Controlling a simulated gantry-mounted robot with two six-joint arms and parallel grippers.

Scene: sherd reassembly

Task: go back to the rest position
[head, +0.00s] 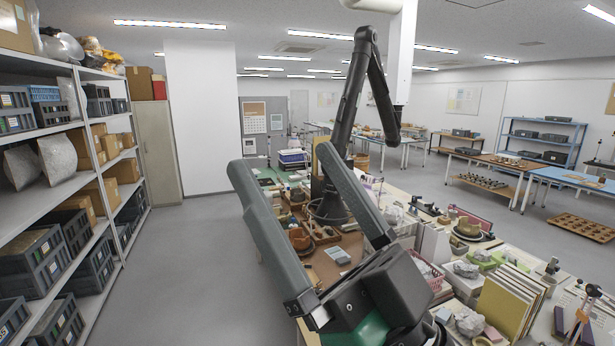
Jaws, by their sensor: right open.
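My right gripper (280,160) is large in the foreground of the head view, reaching in from the lower right. Its two long grey fingers are spread wide apart and point up and to the left. Nothing is between them. It appears raised in front of the long cluttered worktable (330,262), and its fingers hide part of the table. My left gripper does not show. No rest position is marked in the picture.
A dark jointed arm (350,95) rises behind the right gripper's fingers. Books (505,305), stones and small pots crowd the table's right side. Loaded shelves (100,170) stand left. The grey floor (200,270) between is clear.

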